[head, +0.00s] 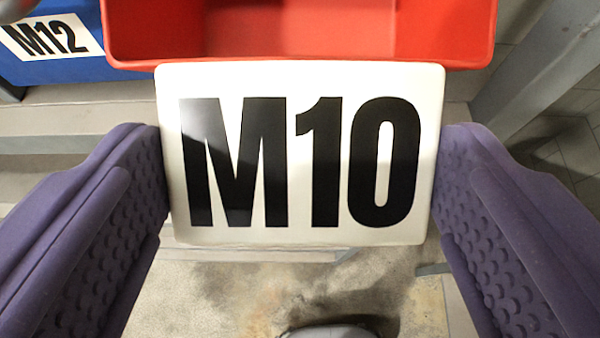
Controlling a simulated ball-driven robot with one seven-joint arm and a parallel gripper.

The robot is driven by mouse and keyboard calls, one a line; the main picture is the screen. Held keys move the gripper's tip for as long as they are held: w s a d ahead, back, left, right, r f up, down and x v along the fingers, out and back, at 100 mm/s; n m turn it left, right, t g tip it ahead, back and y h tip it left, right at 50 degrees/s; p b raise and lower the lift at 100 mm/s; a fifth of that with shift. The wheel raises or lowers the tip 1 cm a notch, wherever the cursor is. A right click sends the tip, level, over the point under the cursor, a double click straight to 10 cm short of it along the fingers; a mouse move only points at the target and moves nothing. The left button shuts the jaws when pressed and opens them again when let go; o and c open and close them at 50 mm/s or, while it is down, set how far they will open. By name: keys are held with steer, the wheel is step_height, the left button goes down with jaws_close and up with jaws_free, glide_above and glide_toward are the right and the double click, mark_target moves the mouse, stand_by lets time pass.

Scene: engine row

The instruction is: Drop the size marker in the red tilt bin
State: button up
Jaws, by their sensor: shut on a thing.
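The size marker (300,235) is a white plate with rounded corners and a large black "M10". My gripper (302,160) has a purple finger pressed to each side edge of the plate and holds it face-on to the camera. The red tilt bin (300,65) is at the top of the head view, beyond the plate. Its front rim and part of its inside show, and what I see of the inside is empty. The plate's top edge overlaps the bin's front rim in the picture. I cannot tell whether they touch.
A blue bin (75,68) with a white "M12" label (50,37) stands left of the red bin. A grey metal post (540,70) rises on the right. Grey rails run below the bins. Stained floor (230,290) shows beneath the plate.

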mark_target(298, 64)
steer(key=shift+w+r+p, duration=0.45)
steer(key=shift+r+p, duration=0.05)
steer(key=shift+p, duration=0.05)
steer(key=shift+w+r+p, duration=0.25)
steer(key=shift+w+p, duration=0.4)
steer(key=shift+w, duration=0.35)
steer(key=shift+w+r+p, duration=0.25)
steer(key=shift+w+p, duration=0.2)
steer(key=shift+w, duration=0.05)
steer(key=shift+w+r+p, duration=0.2)
steer(key=shift+w+p, duration=0.25)
steer(key=shift+w, duration=0.05)
steer(key=shift+w+d+r, duration=0.1)
steer(key=shift+w+r, duration=0.15)
steer(key=shift+w, duration=0.45)
steer(key=shift+w+a+r, duration=0.1)
steer(key=shift+w+r, duration=0.15)
steer(key=shift+w, duration=0.4)
steer(key=shift+w+d+r, duration=0.1)
steer(key=shift+w+r, duration=0.15)
steer(key=shift+w, duration=0.45)
steer(key=o, duration=0.9)
steer(key=shift+c, duration=0.2)
